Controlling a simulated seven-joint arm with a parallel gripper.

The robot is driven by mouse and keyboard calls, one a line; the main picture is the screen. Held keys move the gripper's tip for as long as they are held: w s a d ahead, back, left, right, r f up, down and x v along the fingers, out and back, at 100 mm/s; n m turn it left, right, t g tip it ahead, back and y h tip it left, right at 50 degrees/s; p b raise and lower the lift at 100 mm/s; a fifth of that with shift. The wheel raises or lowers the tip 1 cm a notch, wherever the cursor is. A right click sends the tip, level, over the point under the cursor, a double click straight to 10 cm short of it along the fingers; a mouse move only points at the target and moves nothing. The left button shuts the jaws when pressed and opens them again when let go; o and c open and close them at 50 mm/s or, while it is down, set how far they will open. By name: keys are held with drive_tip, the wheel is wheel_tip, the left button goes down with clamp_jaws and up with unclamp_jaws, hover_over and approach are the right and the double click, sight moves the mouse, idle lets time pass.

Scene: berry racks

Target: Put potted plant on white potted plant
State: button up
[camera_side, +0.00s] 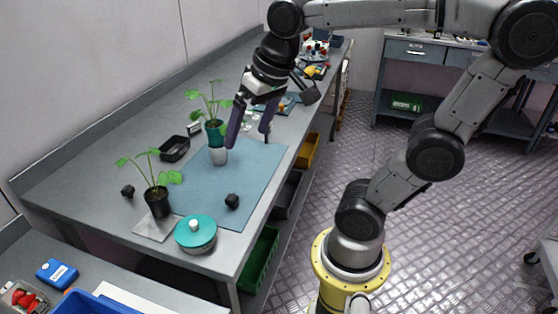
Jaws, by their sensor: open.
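A potted plant in a teal pot (214,134) with green leaves appears to stand upright on top of a white pot (218,156), on the blue mat. I cannot tell how far the teal pot sits inside the white one. My gripper (247,137) is open and empty, just right of the two pots. Its left finger is close to them; I cannot tell whether it touches. A second potted plant in a black pot (158,203) stands nearer the front, by a small light tile.
The blue mat (240,180) covers the middle of the grey bench. More items crowd the bench's far end. The mat right of the pots is mostly clear.

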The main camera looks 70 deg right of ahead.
drive_tip(key=s+a+f+n+t, duration=0.1)
drive_tip(key=s+a+f+n, duration=0.1)
drive_tip(key=s+f+n, duration=0.2)
drive_tip(key=s, duration=0.3)
drive_tip(key=shift+a+f+y, duration=0.3)
drive_tip(key=shift+f, duration=0.05)
